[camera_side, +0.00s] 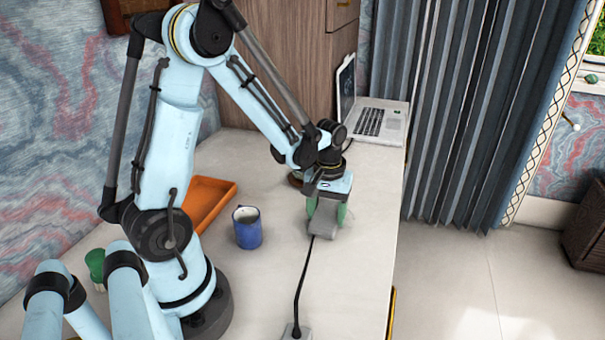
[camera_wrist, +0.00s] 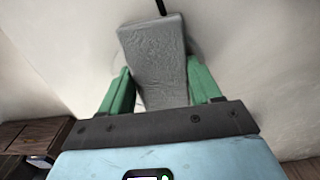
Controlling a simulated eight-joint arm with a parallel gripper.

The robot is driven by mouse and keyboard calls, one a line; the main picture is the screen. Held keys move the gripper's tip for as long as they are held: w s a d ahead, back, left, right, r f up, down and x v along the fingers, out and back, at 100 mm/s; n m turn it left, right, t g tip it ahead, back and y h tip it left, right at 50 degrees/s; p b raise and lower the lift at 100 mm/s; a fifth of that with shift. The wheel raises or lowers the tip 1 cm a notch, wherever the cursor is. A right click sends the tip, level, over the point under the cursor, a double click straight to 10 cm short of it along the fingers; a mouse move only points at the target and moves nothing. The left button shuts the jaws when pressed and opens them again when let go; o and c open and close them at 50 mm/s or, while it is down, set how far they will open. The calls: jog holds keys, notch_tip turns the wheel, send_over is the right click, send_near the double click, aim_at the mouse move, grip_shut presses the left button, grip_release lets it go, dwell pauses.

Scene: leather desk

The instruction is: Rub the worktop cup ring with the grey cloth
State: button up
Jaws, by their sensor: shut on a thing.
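My gripper (camera_side: 326,212) is over the pale worktop (camera_side: 365,235), right of the blue mug, with its green fingers pointing down. It is shut on the grey cloth (camera_side: 323,224), which hangs between the fingers. In the wrist view the cloth (camera_wrist: 155,55) is a long grey piece between the two green fingers (camera_wrist: 160,88), reaching past their tips. The cloth's lower end is at or very near the worktop; I cannot tell if it touches. I cannot make out the cup ring clearly; the cloth and gripper hide part of the surface.
A black gooseneck stand (camera_side: 301,285) rises in front, its tip close to the cloth. A blue mug (camera_side: 248,230) and an orange tray (camera_side: 205,207) are to the left. A laptop (camera_side: 375,122) stands at the back. The worktop's right edge is close by.

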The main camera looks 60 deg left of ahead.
aim_at(332, 207)
jog(key=shift+w+d, duration=1.95)
jog(key=shift+w, duration=0.25)
jog(key=shift+w+a, duration=0.3)
jog(key=shift+a, duration=0.35)
jog(key=shift+s+a, duration=3.45)
jog(key=shift+s, duration=0.1)
jog(key=shift+s+a, duration=0.15)
jog(key=shift+a, duration=0.15)
jog(key=shift+w+a+f, duration=0.1)
jog(key=shift+w+a, duration=0.15)
jog(key=shift+w, duration=0.1)
jog(key=shift+w+a, duration=0.25)
jog(key=w+d, duration=0.3)
jog(key=shift+w+d, duration=0.15)
jog(key=shift+d, duration=0.15)
jog(key=shift+w+d, duration=0.25)
jog(key=shift+d, duration=0.05)
jog(key=shift+w+d, duration=0.5)
jog(key=shift+w, duration=0.05)
jog(key=shift+w+d, duration=1.3)
jog(key=shift+d, duration=0.05)
notch_tip(332, 207, up, 8)
jog(key=shift+r, duration=0.2)
